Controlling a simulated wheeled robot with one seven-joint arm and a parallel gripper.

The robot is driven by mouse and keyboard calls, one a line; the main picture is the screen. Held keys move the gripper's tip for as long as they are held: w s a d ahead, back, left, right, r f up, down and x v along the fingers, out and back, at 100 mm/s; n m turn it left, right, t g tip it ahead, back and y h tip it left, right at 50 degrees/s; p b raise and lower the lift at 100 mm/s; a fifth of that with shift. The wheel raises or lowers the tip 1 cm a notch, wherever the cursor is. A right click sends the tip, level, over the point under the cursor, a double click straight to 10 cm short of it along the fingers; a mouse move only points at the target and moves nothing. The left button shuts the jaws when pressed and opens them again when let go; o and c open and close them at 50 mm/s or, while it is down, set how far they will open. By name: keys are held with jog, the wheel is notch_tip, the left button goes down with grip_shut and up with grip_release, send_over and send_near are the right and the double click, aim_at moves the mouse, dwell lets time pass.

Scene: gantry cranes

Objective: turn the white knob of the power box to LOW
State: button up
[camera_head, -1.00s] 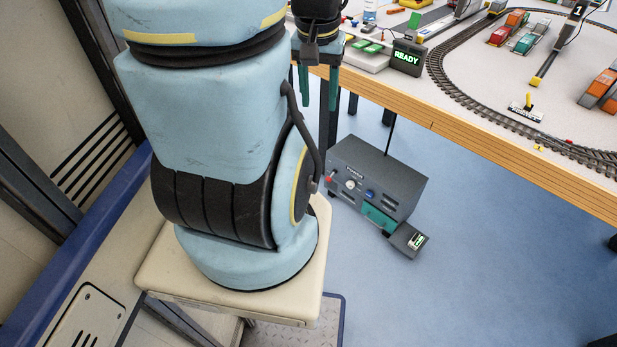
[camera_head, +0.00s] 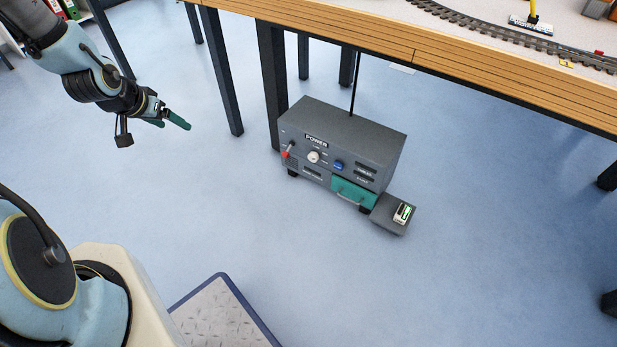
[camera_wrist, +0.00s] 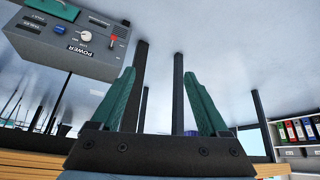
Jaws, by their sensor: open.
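The grey power box (camera_head: 345,138) stands on the blue floor under the table's edge. Its white knob (camera_head: 314,157) is on the front face, between a red lever (camera_head: 287,152) and a blue button (camera_head: 338,165). The LOW mark is too small to read. In the wrist view the power box (camera_wrist: 60,45) appears upside down at upper left, with the white knob (camera_wrist: 86,36) facing the camera. My gripper (camera_head: 178,123) is open and empty, in the air left of the box and apart from it. Its green fingers (camera_wrist: 162,100) show in the wrist view with nothing between them.
The wooden table edge (camera_head: 430,62) overhangs behind the box, with dark legs (camera_head: 272,85) close to its left. A teal drawer (camera_head: 353,192) and a small grey unit (camera_head: 390,216) are at the box's lower right.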

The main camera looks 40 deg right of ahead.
jog(key=s+d+f+m+h+b, duration=0.35)
jog(key=d+f+h+b, duration=0.25)
jog(key=d+f+b, duration=0.85)
jog(key=n+t+h+b, duration=0.1)
jog(key=n+h+b, duration=0.1)
jog(key=h+b, duration=0.65)
send_near(312, 159)
jog(key=d+b, duration=0.2)
jog(key=w+d+r+y+b, duration=0.1)
jog(key=d+b, duration=0.1)
jog(key=d, duration=0.1)
jog(key=w+d+y+b, duration=0.1)
jog(key=d+b, duration=0.1)
jog(key=d, duration=0.1)
jog(key=shift+r, duration=0.25)
jog(key=shift+w+d+r, duration=0.1)
jog(key=shift+d, duration=0.25)
grip_shut()
